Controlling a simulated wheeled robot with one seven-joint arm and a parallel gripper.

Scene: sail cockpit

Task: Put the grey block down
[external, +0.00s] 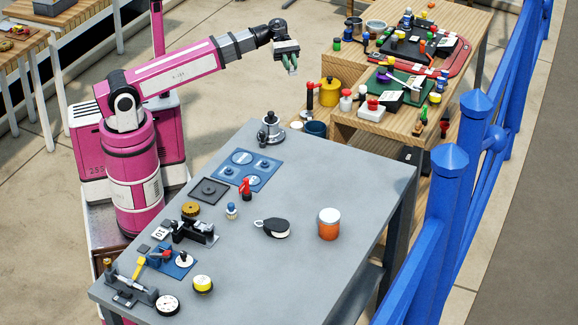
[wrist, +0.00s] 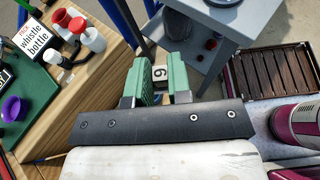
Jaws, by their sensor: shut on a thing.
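My gripper (external: 289,66) is raised at the end of my outstretched arm, beyond the far end of the grey table (external: 330,160). In the wrist view, my gripper (wrist: 163,82) has its green fingers closed on a small block (wrist: 160,75). The block's visible face is pale and bears a dark numeral, a 6 or a 9. Its sides are hidden by the fingers. In the external view I cannot make out the block. Nothing is seen supporting it from below.
The grey table holds a blue plate (external: 236,178), a dark square plate (external: 209,190), an orange jar (external: 329,224), a black-and-white pulley (external: 272,228) and a metal stand (external: 270,130). Wooden benches (external: 350,118) with many small items stand beyond. A blue railing (external: 440,210) runs along the right.

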